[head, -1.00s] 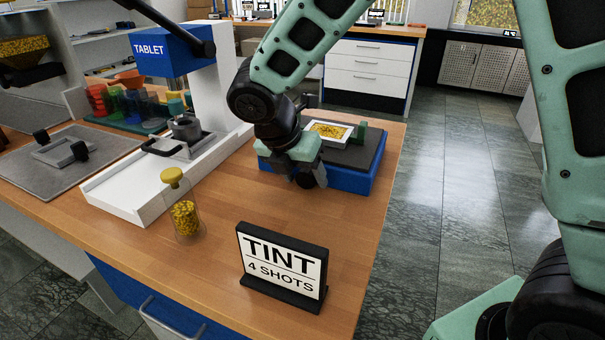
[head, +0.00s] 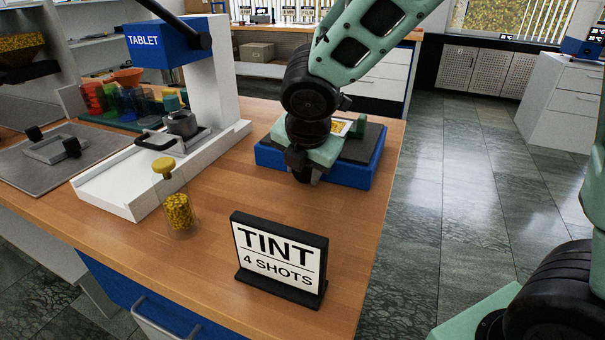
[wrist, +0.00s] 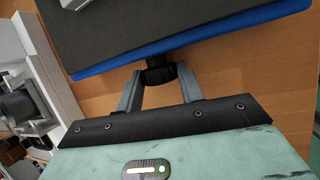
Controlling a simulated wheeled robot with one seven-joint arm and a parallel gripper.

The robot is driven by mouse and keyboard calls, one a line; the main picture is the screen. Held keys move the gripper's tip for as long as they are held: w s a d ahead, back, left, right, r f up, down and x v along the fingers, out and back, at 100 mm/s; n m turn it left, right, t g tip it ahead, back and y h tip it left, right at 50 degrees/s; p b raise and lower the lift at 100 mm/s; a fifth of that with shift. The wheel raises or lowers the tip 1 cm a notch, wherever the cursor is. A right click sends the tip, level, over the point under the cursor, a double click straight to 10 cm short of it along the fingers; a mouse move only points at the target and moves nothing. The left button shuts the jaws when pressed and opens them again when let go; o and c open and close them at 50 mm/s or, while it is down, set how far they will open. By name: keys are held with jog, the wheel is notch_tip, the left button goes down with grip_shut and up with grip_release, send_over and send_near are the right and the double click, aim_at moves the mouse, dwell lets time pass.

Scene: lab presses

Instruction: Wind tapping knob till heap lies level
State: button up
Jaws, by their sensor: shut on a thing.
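A blue tapping unit (head: 354,172) with a dark top stands at the right end of the wooden bench. A white tray (head: 348,129) with yellow granules lies on its top. My arm hides much of the tray in the head view, so I cannot tell how level the heap is. My gripper (head: 303,172) is at the front side of the unit. In the wrist view my gripper (wrist: 157,80) is shut on the black knob (wrist: 157,74), which sticks out from the blue side. The tray's corner (wrist: 78,3) shows at the top edge there.
A TINT sign (head: 278,256) and a jar of yellow granules (head: 180,212) stand in front. A white tablet press (head: 215,85) stands to the left. A small green block (head: 359,121) sits by the tray. Bare bench lies between the sign and the unit.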

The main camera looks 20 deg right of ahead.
jog(key=o, duration=1)
jog(key=shift+r, duration=0.1)
jog(key=p+v, duration=0.5)
jog(key=v, duration=1.2)
jog(key=shift+s+r, duration=0.1)
jog(key=shift+c, duration=0.2)
